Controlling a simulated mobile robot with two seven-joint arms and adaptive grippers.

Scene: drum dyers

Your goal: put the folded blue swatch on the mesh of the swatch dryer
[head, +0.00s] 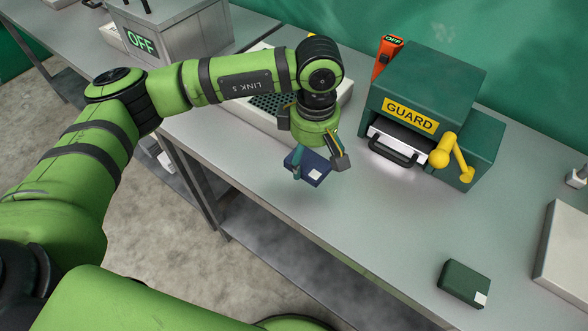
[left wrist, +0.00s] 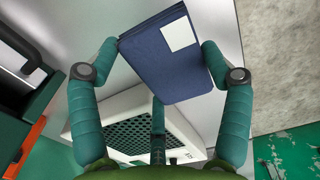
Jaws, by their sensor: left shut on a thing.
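The folded blue swatch (head: 300,163) is a dark navy pad with a white square patch. My left gripper (head: 318,167) is shut on it, with one finger at each side, and holds it above the grey table near its front edge. In the left wrist view the blue swatch (left wrist: 172,72) sits slightly tilted between the fingertips. A white box with a dark perforated mesh top (head: 268,102), which looks like the swatch dryer, stands behind my left gripper, partly hidden by my arm. Its mesh (left wrist: 140,140) also shows in the left wrist view. My right gripper is out of view.
A green machine marked GUARD (head: 425,85) stands right of my gripper, with a black handle and yellow lever. An orange OFF sign (head: 387,56) is beside it. A dark green folded piece (head: 462,282) lies at front right. The table between is clear.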

